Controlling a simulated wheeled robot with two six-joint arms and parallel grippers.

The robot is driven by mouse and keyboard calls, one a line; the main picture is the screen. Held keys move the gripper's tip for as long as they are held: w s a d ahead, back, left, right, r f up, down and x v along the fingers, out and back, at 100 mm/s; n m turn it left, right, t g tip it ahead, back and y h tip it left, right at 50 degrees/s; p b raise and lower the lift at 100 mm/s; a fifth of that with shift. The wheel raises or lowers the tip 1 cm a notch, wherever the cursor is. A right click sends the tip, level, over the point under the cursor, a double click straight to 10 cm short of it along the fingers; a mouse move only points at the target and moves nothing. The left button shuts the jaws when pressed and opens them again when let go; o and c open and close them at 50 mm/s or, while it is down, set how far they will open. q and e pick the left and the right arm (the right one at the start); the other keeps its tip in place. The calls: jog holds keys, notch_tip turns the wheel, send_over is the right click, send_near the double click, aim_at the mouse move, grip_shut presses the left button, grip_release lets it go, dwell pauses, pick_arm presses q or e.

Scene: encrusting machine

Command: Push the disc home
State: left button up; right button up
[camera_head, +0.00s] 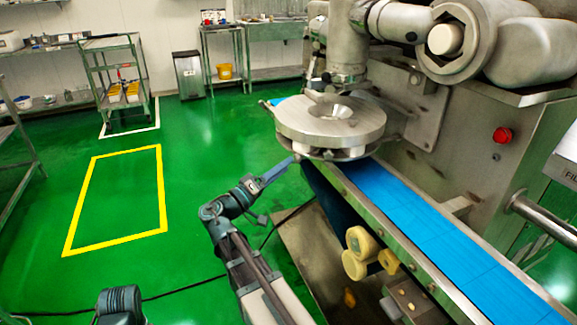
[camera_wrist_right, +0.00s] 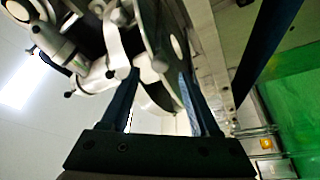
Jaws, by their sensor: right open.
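The disc (camera_head: 330,121) is a thick round metal plate with a funnel-like hollow in its middle. It sits under the machine's vertical column, above the blue belt. My right gripper (camera_head: 291,161) reaches up from the lower middle, with its fingertips just left of and below the disc's near-left rim. In the right wrist view, the two dark blue fingers of this gripper (camera_wrist_right: 158,78) stand apart, and the disc (camera_wrist_right: 160,45) shows steeply tilted beyond and between them. I cannot tell whether a finger touches it. My left gripper is not in view.
The blue conveyor belt (camera_head: 425,235) runs from under the disc to the lower right. Yellow knobs (camera_head: 357,253) stick out from its near side. A red button (camera_head: 502,135) is on the machine body. Green floor with a yellow outline (camera_head: 165,190) lies open at left.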

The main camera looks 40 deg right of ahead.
jog(key=w+b+v, duration=0.1)
jog(key=b+v, duration=0.1)
jog(key=v, duration=0.9)
jog(key=shift+s, duration=0.5)
jog(key=shift+d, duration=0.3)
jog(key=p+x, duration=0.3)
jog(key=x, duration=1)
jog(key=shift+d, duration=0.35)
grip_shut()
